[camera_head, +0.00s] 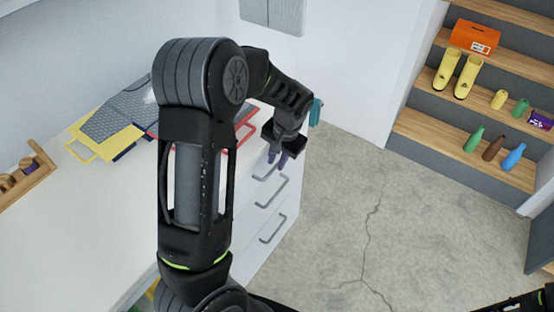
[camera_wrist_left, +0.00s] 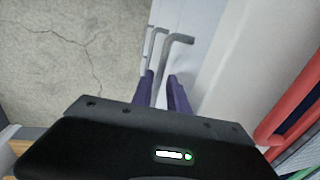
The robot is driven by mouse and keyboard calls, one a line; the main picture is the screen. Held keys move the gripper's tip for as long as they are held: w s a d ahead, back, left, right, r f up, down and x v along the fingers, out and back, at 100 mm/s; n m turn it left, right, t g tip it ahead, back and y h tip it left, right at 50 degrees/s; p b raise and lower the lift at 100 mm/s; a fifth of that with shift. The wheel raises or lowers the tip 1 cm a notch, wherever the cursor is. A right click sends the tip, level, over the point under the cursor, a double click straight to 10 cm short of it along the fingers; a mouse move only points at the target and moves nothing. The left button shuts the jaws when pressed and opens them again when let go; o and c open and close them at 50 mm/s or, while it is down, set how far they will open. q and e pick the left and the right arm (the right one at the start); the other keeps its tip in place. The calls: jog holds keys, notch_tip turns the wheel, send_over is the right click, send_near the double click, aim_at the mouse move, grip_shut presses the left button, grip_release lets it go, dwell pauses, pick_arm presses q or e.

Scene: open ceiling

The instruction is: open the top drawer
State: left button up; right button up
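The white drawer cabinet (camera_head: 282,212) stands under the white counter, with grey bar handles on its front. The top drawer handle (camera_head: 265,172) is partly hidden by my left gripper (camera_head: 278,158), which hangs just above it at the counter's edge. In the left wrist view, the purple fingers of the left gripper (camera_wrist_left: 163,92) are apart. The nearest grey handle (camera_wrist_left: 163,62) runs into the gap between them; whether they touch it cannot be told. The drawers look shut. My right gripper is not in view; only a dark part of my arm shows at lower right.
On the counter (camera_head: 80,245) are a yellow and grey folder-like item (camera_head: 112,122) and a wooden rack (camera_head: 25,178). Shelves at right hold an orange box (camera_head: 474,38), yellow boots (camera_head: 457,72) and bottles (camera_head: 493,147). The concrete floor (camera_head: 345,200) before the drawers is clear.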

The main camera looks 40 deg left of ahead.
pick_arm(q)
jog(key=shift+a+f, duration=0.1)
jog(key=shift+f, duration=0.3)
jog(key=shift+c, duration=0.4)
grip_shut()
dwell(0.8)
